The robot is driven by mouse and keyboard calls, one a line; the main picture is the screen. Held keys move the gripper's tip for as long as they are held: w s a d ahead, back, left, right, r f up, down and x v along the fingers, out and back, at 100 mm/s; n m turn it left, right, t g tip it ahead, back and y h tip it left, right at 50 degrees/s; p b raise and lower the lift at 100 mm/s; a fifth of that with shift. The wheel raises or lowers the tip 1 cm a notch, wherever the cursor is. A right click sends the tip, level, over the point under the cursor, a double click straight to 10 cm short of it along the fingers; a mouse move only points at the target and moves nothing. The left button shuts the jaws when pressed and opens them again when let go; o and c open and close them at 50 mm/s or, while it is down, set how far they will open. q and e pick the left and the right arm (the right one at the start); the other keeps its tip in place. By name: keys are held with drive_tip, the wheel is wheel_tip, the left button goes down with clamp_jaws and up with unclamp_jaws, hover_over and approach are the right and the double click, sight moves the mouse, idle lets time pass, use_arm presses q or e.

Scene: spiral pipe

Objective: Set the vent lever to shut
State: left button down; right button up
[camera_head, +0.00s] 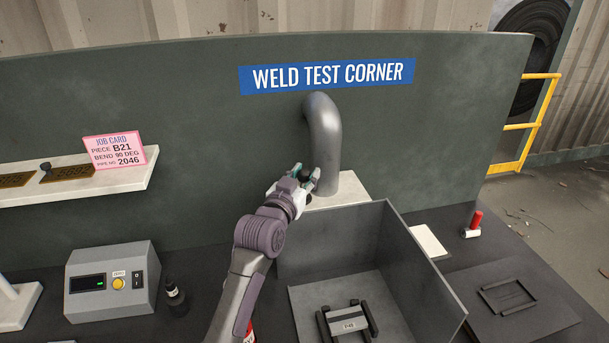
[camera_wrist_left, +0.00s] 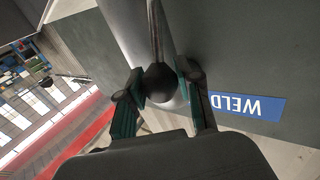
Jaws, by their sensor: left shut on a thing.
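A thin metal rod (camera_wrist_left: 155,30) with a dark ball knob (camera_wrist_left: 160,83) shows in the left wrist view; it looks like the vent lever. My left gripper (camera_wrist_left: 160,90) is shut on the ball knob, with a green-edged finger on each side. In the head view, my left gripper (camera_head: 309,181) is at the foot of the grey bent pipe (camera_head: 325,130). The gripper largely hides the lever there, and I cannot read any shut or open marking. My right gripper is not in view.
An open grey box (camera_head: 425,275) stands just right of my left arm, with a small labelled fixture inside. A control box (camera_head: 110,283) and a dark bottle (camera_head: 175,297) are at the left. A red-topped item (camera_head: 475,222) stands at the right.

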use_arm(q)
drive_tip(key=shift+w+a+r, duration=0.3)
drive_tip(key=shift+w+r, duration=0.2)
drive_tip(key=shift+w, duration=0.2)
drive_tip(key=shift+w+a, duration=0.25)
drive_tip(key=shift+w, duration=0.85)
drive_tip(key=c, duration=0.8)
unclamp_jaws()
drive_tip(key=shift+a+f, duration=0.1)
drive_tip(key=shift+o, duration=0.2)
drive_tip(key=shift+s, duration=0.5)
drive_tip(key=v, duration=1.1)
drive_tip(key=shift+a, duration=0.15)
drive_tip(key=shift+c, duration=0.3)
